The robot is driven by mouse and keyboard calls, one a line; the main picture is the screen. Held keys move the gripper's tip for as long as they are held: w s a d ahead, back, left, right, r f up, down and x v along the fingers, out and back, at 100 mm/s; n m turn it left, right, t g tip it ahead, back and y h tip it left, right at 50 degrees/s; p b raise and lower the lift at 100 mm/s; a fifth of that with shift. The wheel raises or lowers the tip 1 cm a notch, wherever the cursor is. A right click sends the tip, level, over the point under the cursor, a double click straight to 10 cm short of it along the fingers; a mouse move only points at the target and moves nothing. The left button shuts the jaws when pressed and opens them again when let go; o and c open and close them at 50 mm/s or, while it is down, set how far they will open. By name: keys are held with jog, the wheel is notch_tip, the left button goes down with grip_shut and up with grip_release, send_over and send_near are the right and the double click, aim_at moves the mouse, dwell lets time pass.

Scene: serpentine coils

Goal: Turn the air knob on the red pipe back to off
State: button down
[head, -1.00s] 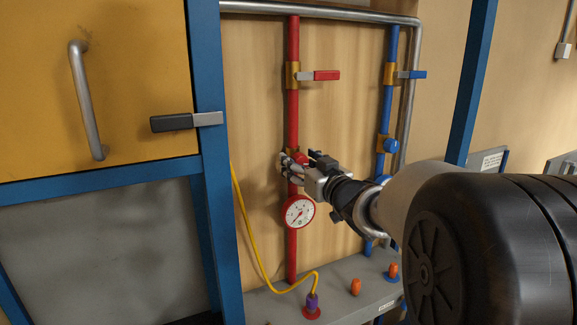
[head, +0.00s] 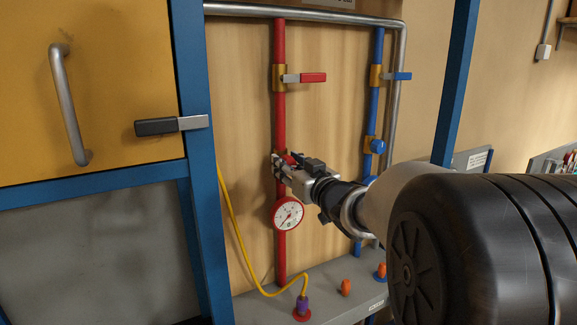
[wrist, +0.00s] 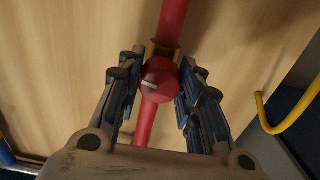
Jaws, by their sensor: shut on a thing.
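The red air knob (wrist: 158,80) sits on the red pipe (head: 280,120), just in front of a brass fitting (wrist: 163,52). A short white mark on its face runs nearly sideways in the wrist view. My gripper (wrist: 156,84) is shut on the knob, one finger at each side. In the head view my gripper (head: 283,161) reaches the red pipe from the right and hides most of the knob. The round gauge (head: 288,214) hangs on the red pipe just below.
A red lever valve (head: 304,78) is higher on the red pipe. The blue pipe (head: 372,110) with a blue knob (head: 376,145) stands to the right. A yellow hose (head: 233,235) and blue frame post (head: 196,100) are left.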

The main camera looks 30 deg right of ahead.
jog(key=c, duration=2.4)
grip_release()
jog(key=shift+f+n+b, duration=0.1)
jog(key=shift+n+b, duration=0.95)
jog(key=shift+n, duration=0.05)
jog(key=c, duration=2.2)
grip_release()
jog(key=shift+n+b, duration=0.3)
jog(key=shift+n, duration=0.3)
jog(key=shift+c, duration=0.2)
jog(key=shift+o, duration=0.6)
jog(key=shift+n+b, duration=0.7)
jog(key=shift+b, duration=0.05)
jog(key=shift+o, duration=1.1)
jog(key=shift+w+n+b, duration=0.1)
jog(key=shift+n+b, duration=0.45)
jog(key=shift+n, duration=0.35)
jog(key=shift+o, duration=0.3)
jog(key=shift+o, duration=0.4)
jog(key=shift+d+n+b, duration=0.1)
jog(key=shift+n+b, duration=0.4)
jog(key=shift+o, duration=0.2)
jog(key=shift+n+b, duration=0.6)
jog(key=shift+n, duration=0.4)
